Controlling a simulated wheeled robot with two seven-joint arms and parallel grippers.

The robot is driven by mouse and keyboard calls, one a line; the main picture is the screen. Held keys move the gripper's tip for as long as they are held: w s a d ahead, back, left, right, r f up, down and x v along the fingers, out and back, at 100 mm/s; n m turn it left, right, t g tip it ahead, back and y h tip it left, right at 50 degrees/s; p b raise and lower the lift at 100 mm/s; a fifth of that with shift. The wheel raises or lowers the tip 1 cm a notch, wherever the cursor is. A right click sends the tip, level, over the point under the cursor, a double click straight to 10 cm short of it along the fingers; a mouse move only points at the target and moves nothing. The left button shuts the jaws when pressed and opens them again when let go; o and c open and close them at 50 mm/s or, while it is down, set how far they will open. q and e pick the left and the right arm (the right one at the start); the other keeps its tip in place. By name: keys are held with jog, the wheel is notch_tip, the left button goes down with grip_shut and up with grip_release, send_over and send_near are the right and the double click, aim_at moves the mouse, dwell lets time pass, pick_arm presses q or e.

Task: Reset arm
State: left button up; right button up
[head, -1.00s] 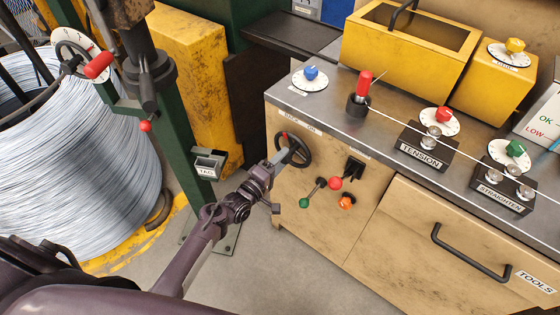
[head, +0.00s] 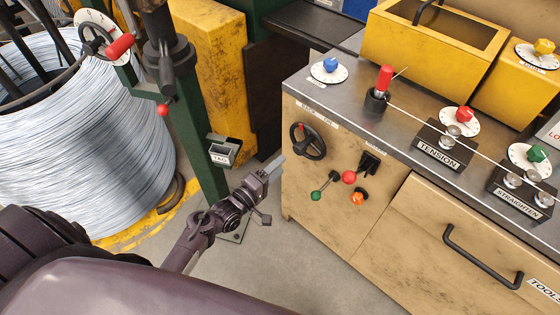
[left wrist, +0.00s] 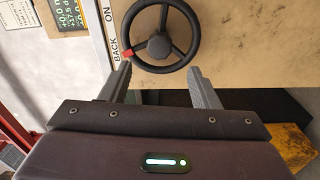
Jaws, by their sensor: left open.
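My left gripper (head: 272,170) is in front of the tan cabinet's left side in the head view, to the left of and below a black handwheel (head: 308,141) with a red mark on its rim. In the left wrist view, the two grey fingers of my left gripper (left wrist: 160,82) are spread apart with nothing between them. The handwheel (left wrist: 160,43) is beyond the fingertips there, its red mark at the left next to the words BACK and ON. My right gripper is in neither view.
The tan cabinet (head: 370,222) carries a lever with red and green balls (head: 332,185) and an orange knob (head: 358,198). A wire coil (head: 80,150) and a green post (head: 190,120) stand at the left. Grey floor (head: 290,275) is clear below.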

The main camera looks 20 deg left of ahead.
pick_arm(q)
jog(key=s+f+m+g+y, duration=0.1)
jog(key=s+f+m+g, duration=0.15)
jog(key=s+f, duration=0.45)
jog(key=s+d+f+m+g+y, duration=0.1)
jog(key=s+f+m+g, duration=0.15)
jog(key=f, duration=0.75)
jog(key=s+f+m+g+y, duration=0.1)
jog(key=s+f+m+g, duration=0.15)
jog(key=s+f, duration=0.45)
jog(key=s+a+f+m+g+y, duration=0.1)
jog(key=s+f+m+g, duration=0.1)
jog(key=s+f, duration=0.3)
jog(key=s+a+f+m+g+y, duration=0.1)
jog(key=s+f+m+g, duration=0.2)
jog(key=s, duration=0.8)
jog(key=s+a+f+m+g+y, duration=0.1)
jog(key=s+f+m+g, duration=0.1)
jog(key=s+f, duration=0.5)
jog(key=shift+s+f+g, duration=0.15)
jog(key=shift+s+g, duration=0.7)
jog(key=shift+s, duration=0.1)
jog(key=shift+m, duration=0.25)
jog(key=shift+a, duration=0.2)
